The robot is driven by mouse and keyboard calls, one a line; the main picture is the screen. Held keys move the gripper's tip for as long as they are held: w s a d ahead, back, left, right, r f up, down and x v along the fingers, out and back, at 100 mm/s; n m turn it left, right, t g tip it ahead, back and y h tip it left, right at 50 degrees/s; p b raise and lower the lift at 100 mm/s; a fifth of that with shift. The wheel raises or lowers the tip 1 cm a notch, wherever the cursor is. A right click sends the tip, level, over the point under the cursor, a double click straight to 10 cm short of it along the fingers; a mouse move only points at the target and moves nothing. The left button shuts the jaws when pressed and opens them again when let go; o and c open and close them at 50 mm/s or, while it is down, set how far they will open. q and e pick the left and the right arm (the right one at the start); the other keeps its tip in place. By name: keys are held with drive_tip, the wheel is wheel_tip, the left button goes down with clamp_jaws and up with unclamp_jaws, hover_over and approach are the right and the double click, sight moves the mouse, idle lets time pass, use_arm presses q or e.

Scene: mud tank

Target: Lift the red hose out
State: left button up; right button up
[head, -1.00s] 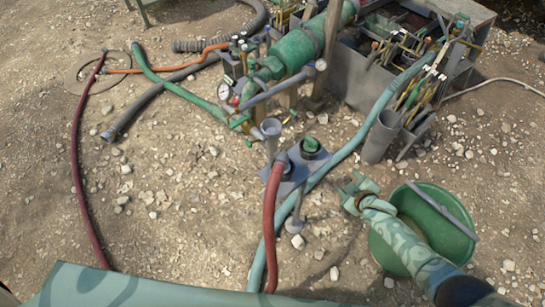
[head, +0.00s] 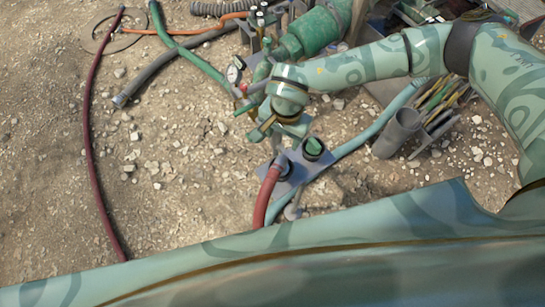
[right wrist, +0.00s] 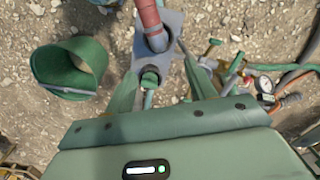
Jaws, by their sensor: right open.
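A red hose (head: 264,200) rises from the lower middle of the head view to a grey fitting on a small grey plate (head: 297,178). Its upper end also shows in the right wrist view (right wrist: 148,13), seated in the grey fitting (right wrist: 156,40). A green-capped socket (head: 313,147) sits beside it on the plate. My right gripper (head: 281,130) is above the plate, open and empty. In the right wrist view its fingers (right wrist: 160,88) straddle the line of the green socket, with the red hose's end farther ahead, apart from them. My left gripper is not in view.
A dark red hose (head: 90,150) lies along the left ground. A green pump with a gauge (head: 233,74) stands behind the gripper. A pale blue-green hose (head: 375,128) passes the plate. A green bucket (right wrist: 70,68) shows in the right wrist view.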

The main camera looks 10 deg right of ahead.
sight(281, 159)
drive_tip(key=shift+n, duration=0.4)
drive_tip(key=f+b, duration=0.1)
drive_tip(key=f, duration=0.4)
drive_tip(key=f+b, duration=0.2)
drive_tip(key=f, duration=0.3)
drive_tip(key=shift+s+d+f, duration=0.15)
drive_tip(key=shift+s+d, duration=0.05)
drive_tip(key=f, duration=0.1)
drive_tip(key=f+b, duration=0.1)
drive_tip(key=f, duration=0.1)
drive_tip(key=f+b, duration=0.1)
drive_tip(key=f, duration=0.1)
drive_tip(key=shift+a+f, duration=0.1)
drive_tip(key=shift+a, duration=0.15)
drive_tip(key=shift+w+f, duration=0.1)
drive_tip(key=shift+f, duration=0.35)
drive_tip(key=shift+r, duration=0.1)
clamp_jaws()
